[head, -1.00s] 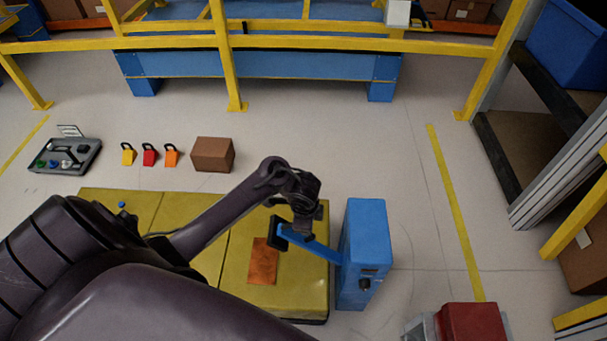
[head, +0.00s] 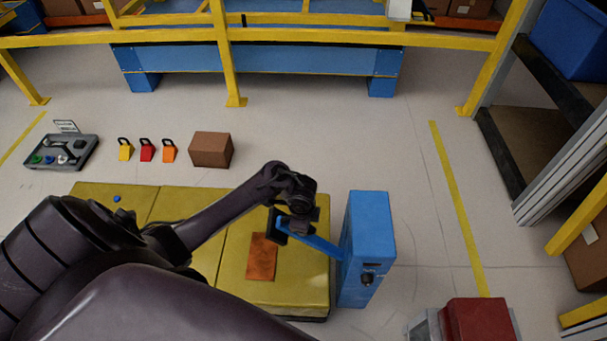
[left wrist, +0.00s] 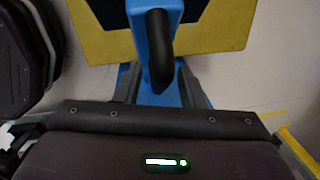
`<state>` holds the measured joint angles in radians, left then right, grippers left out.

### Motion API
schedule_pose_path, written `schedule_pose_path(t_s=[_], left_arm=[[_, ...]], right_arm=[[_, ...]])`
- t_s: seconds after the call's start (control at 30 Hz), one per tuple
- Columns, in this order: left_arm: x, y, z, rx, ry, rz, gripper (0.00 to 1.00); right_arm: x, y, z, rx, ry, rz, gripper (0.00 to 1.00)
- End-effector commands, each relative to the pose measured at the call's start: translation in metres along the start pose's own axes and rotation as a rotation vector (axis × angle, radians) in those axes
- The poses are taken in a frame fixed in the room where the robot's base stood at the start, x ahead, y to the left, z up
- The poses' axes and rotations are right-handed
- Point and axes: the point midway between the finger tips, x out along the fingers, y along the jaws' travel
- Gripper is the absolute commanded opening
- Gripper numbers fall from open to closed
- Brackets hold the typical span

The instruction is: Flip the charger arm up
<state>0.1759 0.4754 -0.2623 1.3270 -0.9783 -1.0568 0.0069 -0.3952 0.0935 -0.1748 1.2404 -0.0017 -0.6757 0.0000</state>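A blue charger post (head: 368,250) stands at the right edge of the yellow mat, with a dark knob on its front. Its blue charger arm (head: 325,246) reaches out to the left, roughly level, over the mat. My left gripper (head: 290,230) is at the free end of the charger arm. In the left wrist view the left gripper's dark fingers (left wrist: 158,90) stand apart on either side of the blue charger arm (left wrist: 140,22). A black curved handle (left wrist: 160,50) shows between and beyond them. Contact cannot be made out. My right gripper is not in view.
The yellow mat (head: 305,277) carries a copper plate (head: 262,257). Behind it are a brown box (head: 211,150), several coloured padlocks (head: 146,151) and a grey tray (head: 60,153). A red box (head: 475,320) is at front right. The floor right of the post is clear.

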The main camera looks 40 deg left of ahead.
Motion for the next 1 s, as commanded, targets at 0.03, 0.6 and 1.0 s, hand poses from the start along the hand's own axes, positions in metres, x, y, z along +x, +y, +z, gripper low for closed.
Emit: schedule_pose_path(t_s=[0.03, 0.6, 1.0], left_arm=[[0.0, 0.0, 0.0, 0.0, 0.0, 0.0, 0.36], [-0.001, 0.0, 0.0, 0.0, 0.0, -0.001, 0.0], [-0.013, -0.005, -0.017, 0.009, -0.065, 0.008, 0.0]], right_arm=[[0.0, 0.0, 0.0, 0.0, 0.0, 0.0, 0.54], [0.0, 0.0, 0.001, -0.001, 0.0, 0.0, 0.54], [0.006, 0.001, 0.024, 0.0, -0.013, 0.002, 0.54]])
